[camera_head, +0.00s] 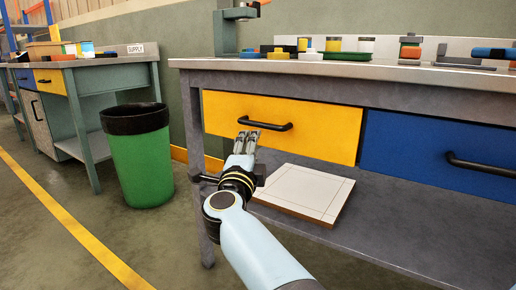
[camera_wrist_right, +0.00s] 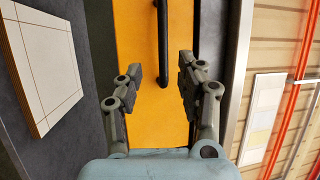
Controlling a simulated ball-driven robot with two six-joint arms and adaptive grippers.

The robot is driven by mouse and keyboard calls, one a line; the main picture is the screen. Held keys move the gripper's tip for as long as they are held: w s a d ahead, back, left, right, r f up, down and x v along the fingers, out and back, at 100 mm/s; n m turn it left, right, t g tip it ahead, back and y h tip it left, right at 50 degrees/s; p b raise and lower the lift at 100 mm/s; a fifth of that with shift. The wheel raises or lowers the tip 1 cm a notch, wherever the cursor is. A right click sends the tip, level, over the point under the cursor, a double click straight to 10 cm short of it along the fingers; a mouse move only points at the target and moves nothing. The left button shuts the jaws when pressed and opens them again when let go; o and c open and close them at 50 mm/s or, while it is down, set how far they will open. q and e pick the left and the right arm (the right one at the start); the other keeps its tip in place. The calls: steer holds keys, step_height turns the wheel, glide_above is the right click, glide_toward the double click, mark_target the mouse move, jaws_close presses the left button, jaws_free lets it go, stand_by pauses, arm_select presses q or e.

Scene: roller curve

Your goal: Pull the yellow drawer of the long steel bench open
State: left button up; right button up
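The yellow drawer (camera_head: 300,122) of the long steel bench (camera_head: 400,95) is shut, its front flush under the bench top. Its black bar handle (camera_head: 266,125) runs across the front. My right gripper (camera_head: 247,137) is at the left end of this handle. In the right wrist view the drawer front (camera_wrist_right: 135,40) fills the middle, and the black handle (camera_wrist_right: 162,45) reaches down to between the two spread fingertips of my right gripper (camera_wrist_right: 161,72). The gripper is open; whether the fingers reach around the bar is unclear. My left gripper is not in view.
A blue drawer (camera_head: 440,155) is right of the yellow one. A white board (camera_head: 303,192) lies on the lower shelf. A green bin (camera_head: 139,160) stands left of the bench. Several small items stand on top. Floor (camera_head: 60,250) at the left is clear.

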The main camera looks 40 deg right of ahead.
mark_target(260, 126)
steer(key=b+x, duration=0.1)
steer(key=x, duration=0.4)
steer(key=b+x, duration=0.1)
steer(key=x, duration=0.4)
steer(key=shift+w+d+r, duration=0.1)
steer(key=shift+d+r, duration=0.15)
steer(key=shift+d, duration=0.05)
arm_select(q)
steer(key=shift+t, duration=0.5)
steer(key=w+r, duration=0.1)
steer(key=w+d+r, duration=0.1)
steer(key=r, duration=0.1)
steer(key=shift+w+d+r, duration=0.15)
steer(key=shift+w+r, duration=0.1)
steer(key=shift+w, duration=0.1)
arm_select(e)
steer(key=shift+c, duration=0.3)
jaws_close()
